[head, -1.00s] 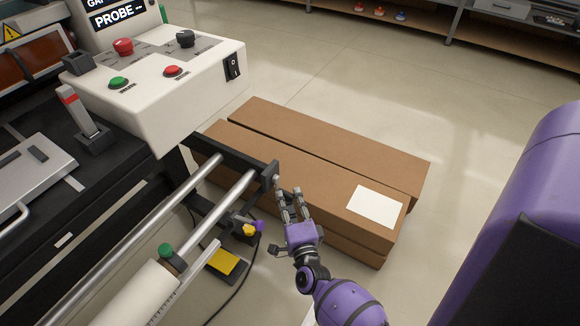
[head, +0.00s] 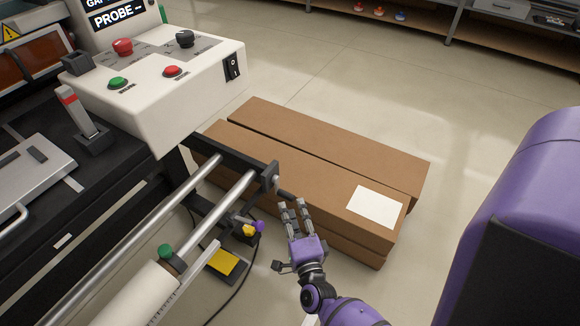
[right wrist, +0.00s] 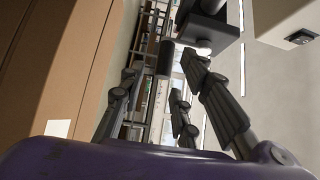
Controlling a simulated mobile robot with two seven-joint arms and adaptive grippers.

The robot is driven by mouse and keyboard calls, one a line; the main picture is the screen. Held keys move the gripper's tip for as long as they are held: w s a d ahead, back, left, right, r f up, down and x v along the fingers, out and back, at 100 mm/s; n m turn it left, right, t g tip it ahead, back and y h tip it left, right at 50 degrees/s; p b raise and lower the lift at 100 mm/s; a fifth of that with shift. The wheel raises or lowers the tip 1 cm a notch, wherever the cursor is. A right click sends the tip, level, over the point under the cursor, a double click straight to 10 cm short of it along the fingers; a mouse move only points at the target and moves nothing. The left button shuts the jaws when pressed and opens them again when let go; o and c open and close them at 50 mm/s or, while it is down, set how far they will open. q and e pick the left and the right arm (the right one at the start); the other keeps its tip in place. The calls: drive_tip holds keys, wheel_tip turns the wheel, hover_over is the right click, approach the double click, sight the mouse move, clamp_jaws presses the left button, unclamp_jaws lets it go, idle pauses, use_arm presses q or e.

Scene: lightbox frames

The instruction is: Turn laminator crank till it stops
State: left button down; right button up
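The crank shows at the end of the laminator's dark end bracket, as a short dark handle (head: 286,194) pointing toward my right gripper. My right gripper (head: 293,206) is just below and right of it, with its grey fingers spread. In the right wrist view the dark cylindrical handle (right wrist: 165,57) lies ahead, in the gap between the spread fingers (right wrist: 172,95). The fingers do not look closed on it; whether any finger touches it I cannot tell. My left gripper is not in view.
The laminator's white control box (head: 190,75) stands upper left, with steel bars (head: 130,243) below it. Long cardboard boxes (head: 320,150) lie on the floor behind the gripper. A yellow pedal (head: 222,262) and a cable are below.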

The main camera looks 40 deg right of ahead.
drive_tip(key=v, duration=0.8)
